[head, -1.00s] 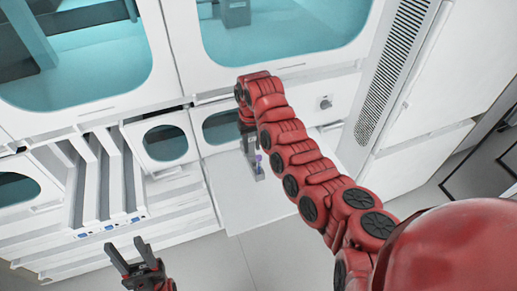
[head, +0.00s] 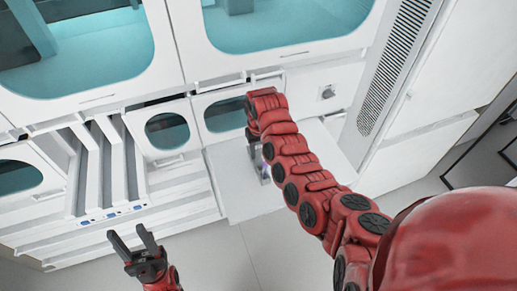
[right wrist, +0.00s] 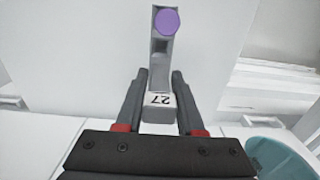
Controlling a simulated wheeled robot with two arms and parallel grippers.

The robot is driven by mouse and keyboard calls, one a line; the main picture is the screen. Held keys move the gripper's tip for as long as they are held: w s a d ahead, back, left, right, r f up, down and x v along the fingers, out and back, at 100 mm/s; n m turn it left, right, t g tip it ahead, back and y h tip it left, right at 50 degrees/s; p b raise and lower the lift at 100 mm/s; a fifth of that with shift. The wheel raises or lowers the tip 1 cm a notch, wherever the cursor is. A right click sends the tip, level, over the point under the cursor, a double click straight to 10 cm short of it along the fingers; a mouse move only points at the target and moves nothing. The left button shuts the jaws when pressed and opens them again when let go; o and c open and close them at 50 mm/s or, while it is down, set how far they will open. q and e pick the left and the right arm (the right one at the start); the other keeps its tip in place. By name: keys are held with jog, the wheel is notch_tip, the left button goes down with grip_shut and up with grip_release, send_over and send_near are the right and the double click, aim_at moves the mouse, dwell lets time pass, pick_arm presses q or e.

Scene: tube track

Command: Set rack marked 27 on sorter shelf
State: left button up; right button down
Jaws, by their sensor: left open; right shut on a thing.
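The rack marked 27 (right wrist: 161,72) is a narrow grey rack with a purple round top piece and a white end label reading 27. In the right wrist view it sits between the fingers of my right gripper (right wrist: 157,79), which is shut on it. In the head view the rack (head: 264,174) shows partly beside my right arm, over a flat white shelf (head: 233,192) that juts from the machine front. I cannot tell whether the rack touches the shelf. My right gripper is mostly hidden by the arm there. My left gripper (head: 131,237) is open and empty at the lower left.
White upright dividers with blue marks (head: 112,212) stand left of the shelf. Teal-windowed cabinet doors (head: 85,45) rise behind. A vented panel (head: 395,65) is to the right. A teal rounded object (right wrist: 280,160) shows at the right wrist view's lower right. Bare floor lies below.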

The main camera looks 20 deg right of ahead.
jog(key=shift+s+f, duration=0.1)
jog(key=shift+f, duration=0.3)
jog(key=shift+f+b, duration=0.4)
jog(key=shift+f, duration=0.15)
dwell(0.7)
jog(key=shift+f, duration=0.2)
jog(key=shift+c, duration=2.2)
grip_release()
jog(key=shift+r, duration=0.1)
